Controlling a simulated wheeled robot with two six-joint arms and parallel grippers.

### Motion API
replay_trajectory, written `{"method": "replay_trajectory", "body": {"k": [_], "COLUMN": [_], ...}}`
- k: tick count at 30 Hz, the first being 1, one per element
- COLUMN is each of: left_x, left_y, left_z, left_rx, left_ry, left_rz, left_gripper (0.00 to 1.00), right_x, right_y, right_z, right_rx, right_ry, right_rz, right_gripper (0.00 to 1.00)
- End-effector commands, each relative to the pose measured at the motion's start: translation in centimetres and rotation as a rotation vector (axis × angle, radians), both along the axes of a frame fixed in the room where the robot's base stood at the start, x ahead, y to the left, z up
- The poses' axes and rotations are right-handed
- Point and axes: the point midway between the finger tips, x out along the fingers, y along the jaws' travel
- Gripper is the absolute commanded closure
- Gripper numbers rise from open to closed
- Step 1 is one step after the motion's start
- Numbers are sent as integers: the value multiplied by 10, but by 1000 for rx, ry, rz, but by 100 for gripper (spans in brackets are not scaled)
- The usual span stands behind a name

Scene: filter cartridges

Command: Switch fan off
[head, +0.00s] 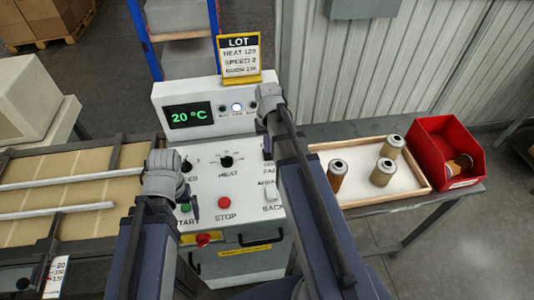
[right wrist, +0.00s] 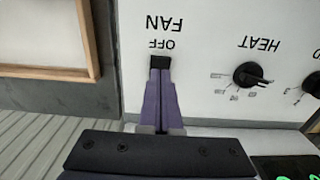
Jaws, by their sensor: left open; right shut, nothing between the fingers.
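The white control panel (head: 236,185) stands in the middle of the head view. In the right wrist view, the panel's FAN and OFF labels appear upside down. The black fan switch (right wrist: 159,66) sits right by the OFF label. My right gripper (right wrist: 160,72) is shut and empty, its purple fingertips at the switch, touching or nearly touching it. The fingers hide part of the switch and whatever lies behind it. In the head view, my right arm covers much of the fan area. My left gripper (head: 191,207) is open over the panel's left side, near the green START button (head: 185,208).
The panel also has a HEAT knob (head: 226,161), a red STOP button (head: 224,202) and a display (head: 190,115) reading 20 °C. A wooden tray (head: 352,202) with three cartridges and a red bin (head: 444,148) are at right. A slatted bed (head: 75,190) is at left.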

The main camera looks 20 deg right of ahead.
Motion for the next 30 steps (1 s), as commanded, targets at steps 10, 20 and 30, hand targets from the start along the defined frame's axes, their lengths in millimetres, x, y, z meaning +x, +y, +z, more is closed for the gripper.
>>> {"method": "replay_trajectory", "body": {"k": [10,20,30], "left_x": [0,0,0], "left_y": [0,0,0], "left_z": [-2,-7,-12], "left_rx": [0,0,0], "left_ry": [0,0,0], "left_rz": [0,0,0], "left_gripper": [0,0,0], "right_x": [0,0,0], "right_y": [0,0,0], "right_z": [-2,-7,-12], "right_rx": [0,0,0], "right_ry": [0,0,0], "right_rz": [0,0,0], "right_gripper": [100,100,100]}}
